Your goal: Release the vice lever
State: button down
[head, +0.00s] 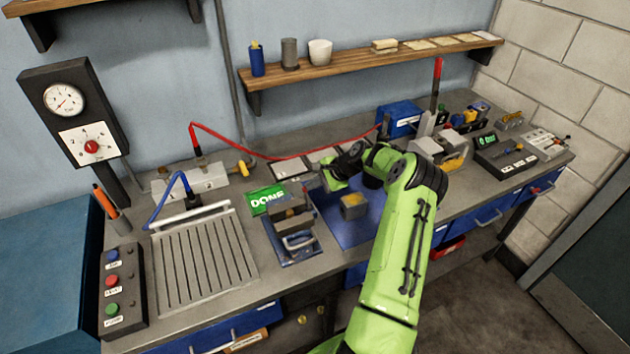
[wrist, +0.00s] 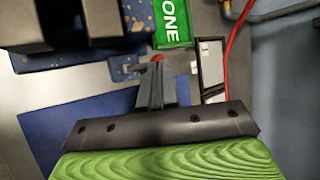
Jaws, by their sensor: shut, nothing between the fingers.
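The vice (head: 293,218) stands on the bench on a blue base, with grey jaws and a metal handle loop at its front. In the wrist view its dark jaws (wrist: 90,22) fill the upper left. A red knob (wrist: 157,58), apparently the end of the vice lever, shows at the tips of my gripper (wrist: 156,72). A small blue-grey bracket (wrist: 124,68) lies left of it. My gripper is shut with nothing between its fingers, right at the knob; I cannot tell whether it touches. In the head view my gripper (head: 326,182) is beside the vice's back right.
A green DONE sign (head: 268,199) lies behind the vice. A blue mat (head: 352,228) with a yellowish block (head: 353,205) is to the right. A red hose (head: 240,144) runs behind. A ribbed plate (head: 203,258) lies left.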

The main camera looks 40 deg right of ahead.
jog(key=shift+w+d+f, duration=0.1)
jog(key=shift+w+f, duration=0.15)
jog(key=shift+s+r+p, duration=0.2)
jog(key=shift+r, duration=0.3)
jog(key=shift+s+r+p, duration=0.15)
jog(key=shift+r+p, duration=0.05)
jog(key=shift+r, duration=0.3)
